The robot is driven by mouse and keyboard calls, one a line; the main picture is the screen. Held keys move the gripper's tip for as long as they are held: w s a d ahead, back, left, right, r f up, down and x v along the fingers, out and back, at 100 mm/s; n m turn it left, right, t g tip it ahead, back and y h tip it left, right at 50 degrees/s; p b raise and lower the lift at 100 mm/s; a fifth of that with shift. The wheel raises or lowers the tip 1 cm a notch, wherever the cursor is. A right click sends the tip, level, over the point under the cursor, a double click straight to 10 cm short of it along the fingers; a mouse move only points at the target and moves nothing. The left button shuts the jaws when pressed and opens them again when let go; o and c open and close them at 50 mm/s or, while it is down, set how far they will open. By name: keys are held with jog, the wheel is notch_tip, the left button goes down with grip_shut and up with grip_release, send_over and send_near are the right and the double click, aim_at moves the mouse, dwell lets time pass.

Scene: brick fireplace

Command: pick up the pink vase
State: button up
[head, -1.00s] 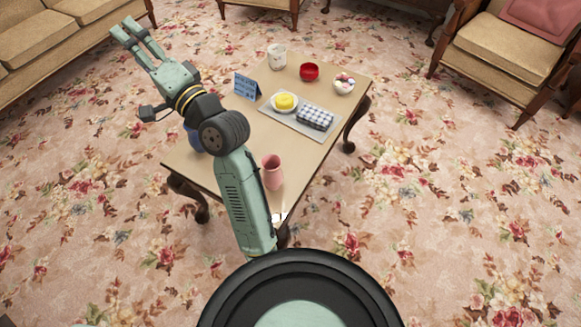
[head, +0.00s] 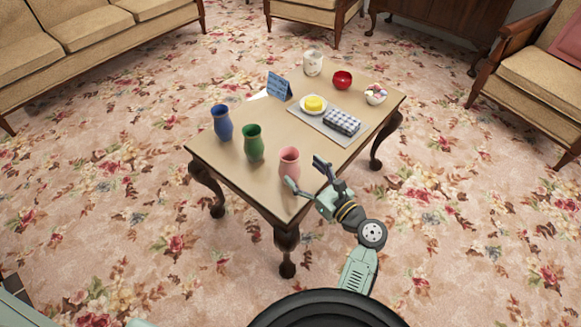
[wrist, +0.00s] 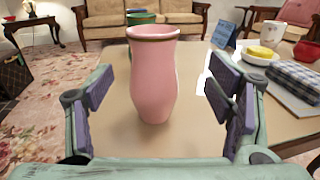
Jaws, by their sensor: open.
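The pink vase (head: 289,163) stands upright near the front corner of the wooden table. In the wrist view the pink vase (wrist: 153,80) stands ahead, between the lines of the two fingers. My gripper (head: 305,173) is open and empty, low at the table's front edge, with its fingers spread toward the vase. In the wrist view my gripper (wrist: 160,100) shows a finger on each side, with a visible gap to the vase on both sides.
A green vase (head: 253,143) and a blue vase (head: 222,122) stand to the left on the table (head: 232,164). A blue card (head: 279,86), a yellow item on a plate (head: 314,103), a checked cloth (head: 342,121), a red bowl (head: 342,79) and a white pot (head: 313,62) stand farther back.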

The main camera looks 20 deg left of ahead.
aim_at(296, 167)
jog(key=x, duration=0.5)
jog(key=shift+s+a+r+p, duration=0.1)
jog(key=shift+s+a+p, duration=0.2)
jog(key=shift+s, duration=0.1)
jog(key=shift+w+a, duration=0.25)
jog(key=shift+a, duration=0.05)
jog(key=shift+c, duration=0.5)
jog(key=c, duration=1.3)
